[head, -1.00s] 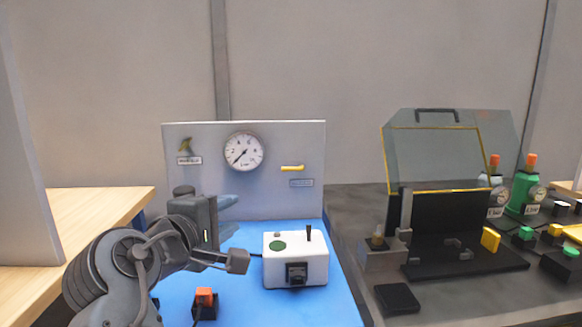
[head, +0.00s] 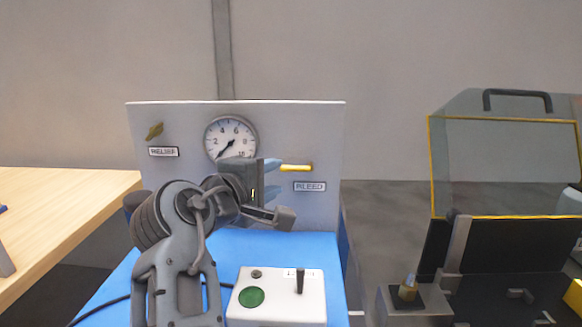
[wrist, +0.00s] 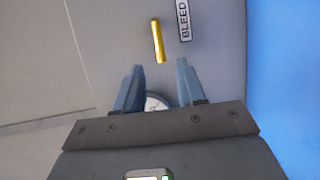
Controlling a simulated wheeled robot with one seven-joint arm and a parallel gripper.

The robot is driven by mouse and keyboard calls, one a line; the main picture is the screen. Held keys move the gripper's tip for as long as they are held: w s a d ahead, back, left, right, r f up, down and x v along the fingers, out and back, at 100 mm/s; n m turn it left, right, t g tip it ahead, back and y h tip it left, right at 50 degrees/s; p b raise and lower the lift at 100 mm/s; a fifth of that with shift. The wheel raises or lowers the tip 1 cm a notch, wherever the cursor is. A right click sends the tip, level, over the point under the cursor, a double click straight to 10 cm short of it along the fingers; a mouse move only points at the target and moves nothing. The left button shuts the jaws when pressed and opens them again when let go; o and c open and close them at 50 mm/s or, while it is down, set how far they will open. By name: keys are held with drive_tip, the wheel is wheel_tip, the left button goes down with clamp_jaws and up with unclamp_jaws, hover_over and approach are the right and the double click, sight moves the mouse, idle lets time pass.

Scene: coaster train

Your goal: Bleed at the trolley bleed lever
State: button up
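The yellow bleed lever (head: 296,168) lies horizontal on the grey trolley panel, above the BLEED label (head: 309,187). In the wrist view the lever (wrist: 157,41) stands just beyond the fingertips, lined up with the gap between them, beside the BLEED label (wrist: 183,20). My gripper (head: 272,178) is open and empty, left of the lever in the head view; its blue fingers are spread in the wrist view (wrist: 159,66). I see no contact with the lever. The round gauge (head: 231,138) reads low on its scale and is partly hidden by my gripper.
A brass relief lever (head: 154,131) is at the panel's upper left. A white box (head: 277,301) with a green button and black toggle sits on the blue trolley top (head: 240,243). A dark case with a clear lid (head: 505,165) stands at right. A wooden table (head: 65,195) is at left.

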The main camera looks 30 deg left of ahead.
sight(289, 170)
drive_tip(key=x, duration=0.6)
drive_tip(key=shift+w+f, duration=0.1)
drive_tip(key=shift+w, duration=0.2)
drive_tip(key=shift+c, duration=0.4)
clamp_jaws()
